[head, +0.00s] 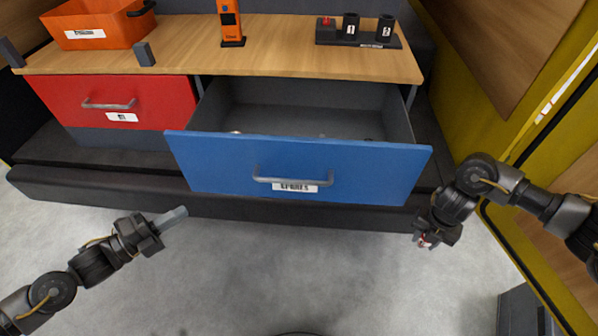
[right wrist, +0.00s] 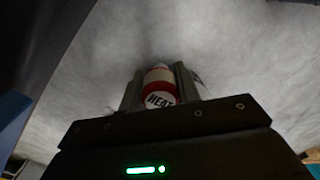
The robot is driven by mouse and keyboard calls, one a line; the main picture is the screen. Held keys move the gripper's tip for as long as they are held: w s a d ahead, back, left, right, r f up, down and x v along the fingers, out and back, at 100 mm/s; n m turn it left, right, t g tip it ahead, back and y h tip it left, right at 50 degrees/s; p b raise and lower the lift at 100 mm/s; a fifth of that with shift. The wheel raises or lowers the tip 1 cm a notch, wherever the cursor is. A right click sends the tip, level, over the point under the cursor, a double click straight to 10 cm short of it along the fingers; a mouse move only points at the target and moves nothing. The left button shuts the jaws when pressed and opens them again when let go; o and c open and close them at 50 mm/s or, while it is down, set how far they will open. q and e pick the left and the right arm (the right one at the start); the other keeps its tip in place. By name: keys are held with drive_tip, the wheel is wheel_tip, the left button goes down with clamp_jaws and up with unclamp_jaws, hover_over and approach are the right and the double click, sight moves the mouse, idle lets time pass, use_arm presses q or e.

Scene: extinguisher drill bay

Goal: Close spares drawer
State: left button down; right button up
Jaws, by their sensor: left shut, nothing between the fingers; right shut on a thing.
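The spares drawer (head: 220,168) has a blue front with a grey bar handle (head: 293,180) and a label below it that seems to read SPARES. It is pulled well out of the bench, and a few small items lie inside. My left gripper (head: 172,218) is shut and empty, in front of the bench to the left of the drawer and apart from it. My right gripper (head: 425,240) is right of the drawer front, clear of it. In the right wrist view it is shut on a red and white cylinder (right wrist: 160,90) marked HEAT.
A red drawer (head: 120,100) is shut at the left. On the wooden bench top (head: 285,50) stand an orange bin (head: 95,30), an orange handheld device (head: 229,20) and a dark rack (head: 358,38) with numbered cups. A yellow-framed wall is at the right.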

drive_tip(key=shift+d, duration=0.1)
use_arm(q)
drive_tip(key=p, duration=0.2)
approach(231, 173)
drive_tip(key=d, duration=0.4)
use_arm(e)
drive_tip(key=shift+r, duration=0.65)
use_arm(q)
drive_tip(key=w, duration=0.2)
drive_tip(key=shift+w+d+r, duration=0.1)
drive_tip(key=shift+w+d, duration=0.1)
drive_tip(key=shift+w, duration=0.2)
use_arm(e)
drive_tip(key=shift+r, duration=0.2)
use_arm(q)
drive_tip(key=shift+w, duration=0.55)
drive_tip(key=shift+w, duration=0.1)
